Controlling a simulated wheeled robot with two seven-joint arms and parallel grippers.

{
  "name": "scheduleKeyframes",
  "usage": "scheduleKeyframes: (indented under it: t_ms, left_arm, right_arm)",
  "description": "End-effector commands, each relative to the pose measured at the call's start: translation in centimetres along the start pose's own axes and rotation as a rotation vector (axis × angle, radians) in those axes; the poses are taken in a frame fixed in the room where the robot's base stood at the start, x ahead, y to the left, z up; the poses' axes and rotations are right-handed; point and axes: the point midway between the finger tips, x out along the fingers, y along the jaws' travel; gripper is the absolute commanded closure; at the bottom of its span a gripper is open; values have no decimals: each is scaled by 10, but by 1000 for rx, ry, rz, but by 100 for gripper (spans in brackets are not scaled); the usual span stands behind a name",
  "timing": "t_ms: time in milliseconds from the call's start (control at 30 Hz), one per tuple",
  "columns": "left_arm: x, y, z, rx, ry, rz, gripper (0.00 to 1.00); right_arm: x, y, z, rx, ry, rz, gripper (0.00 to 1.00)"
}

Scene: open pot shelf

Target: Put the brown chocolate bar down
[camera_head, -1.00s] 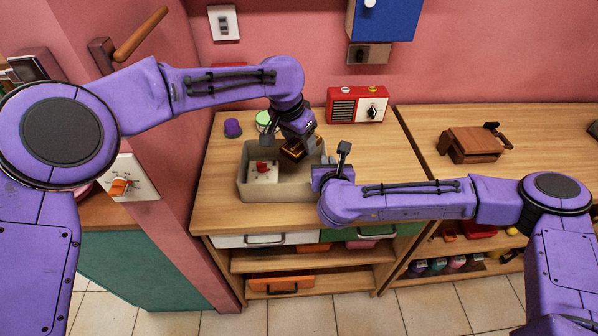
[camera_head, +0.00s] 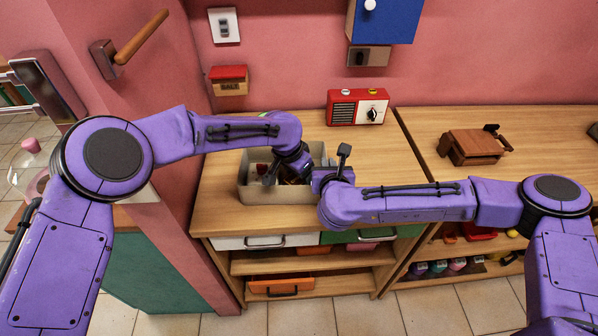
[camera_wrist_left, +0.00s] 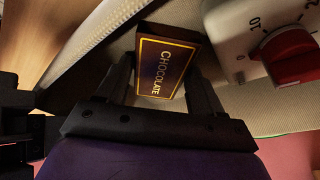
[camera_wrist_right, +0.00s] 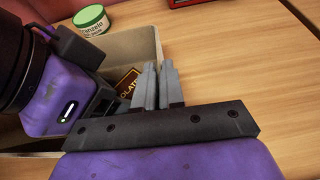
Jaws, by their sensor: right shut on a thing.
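The brown chocolate bar (camera_wrist_left: 165,68), with a gold border and lettering, lies inside the grey box (camera_head: 275,196) in the left wrist view. It also shows partly in the right wrist view (camera_wrist_right: 128,82); in the head view my left gripper mostly hides it. My left gripper (camera_wrist_left: 160,75) reaches down into the box, its fingers spread on either side of the bar; no firm grip on it shows. My right gripper (camera_wrist_right: 157,78) is shut on the box's right wall.
A white timer with a red knob (camera_wrist_left: 290,62) is in the box beside the bar. A green-lidded tub (camera_wrist_right: 90,20) stands behind the box. A red radio (camera_head: 357,107) is at the back. The counter right of the box is clear.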

Motion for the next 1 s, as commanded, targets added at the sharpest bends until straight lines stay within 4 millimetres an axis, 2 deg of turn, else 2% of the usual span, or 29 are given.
scheduleKeyframes:
  t_ms: [367, 467, 800, 1000]
  left_arm:
    - [-4, 0, -1, 0, 1, -1, 16]
    - [-19, -1, -2, 0, 2, -3, 16]
    - [-102, -1, -2, -1, 3, -3, 16]
    - [-122, 0, -1, 0, 1, -1, 16]
  right_arm:
    - [0, 0, 0, 0, -1, 0, 100]
    - [0, 0, 1, 0, -1, 0, 100]
    - [0, 0, 0, 0, -1, 0, 100]
    - [0, 0, 0, 0, -1, 0, 100]
